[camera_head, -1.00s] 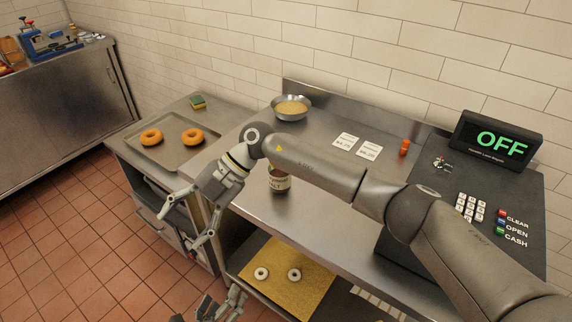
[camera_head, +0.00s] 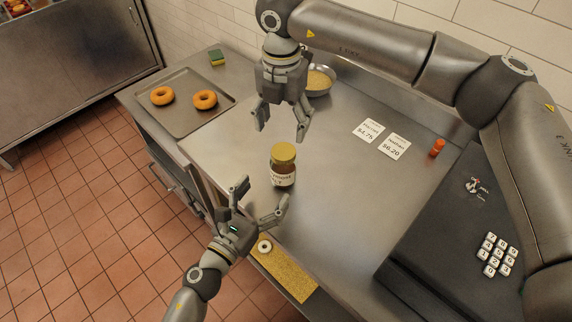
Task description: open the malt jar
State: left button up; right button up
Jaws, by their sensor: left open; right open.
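The malt jar (camera_head: 283,173) stands upright on the steel counter, with a dark body, a pale label and a gold lid (camera_head: 283,153) in place. My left gripper (camera_head: 261,199) is open just in front of the jar, its fingers spread at the counter's front edge. My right gripper (camera_head: 281,132) is open and points down above and behind the lid. Nothing is between the fingers of either gripper, and both appear apart from the jar.
A tray (camera_head: 184,124) with two bagels lies at left, near a sponge (camera_head: 216,57). A metal bowl (camera_head: 319,80) stands behind my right gripper. Price cards (camera_head: 369,131), an orange bottle (camera_head: 437,147) and the register (camera_head: 455,215) are at right. The counter right of the jar is clear.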

aim_at(278, 175)
pick_arm(q)
jog(key=x, duration=0.9)
jog(key=shift+w+d, duration=0.1)
jog(key=shift+w, duration=0.15)
pick_arm(e)
jog(key=shift+w+d+f, duration=0.1)
jog(key=shift+w+f, duration=0.05)
pick_arm(q)
grip_shut()
pick_arm(e)
jog(key=m, duration=1.3)
jog(key=shift+f, duration=4)
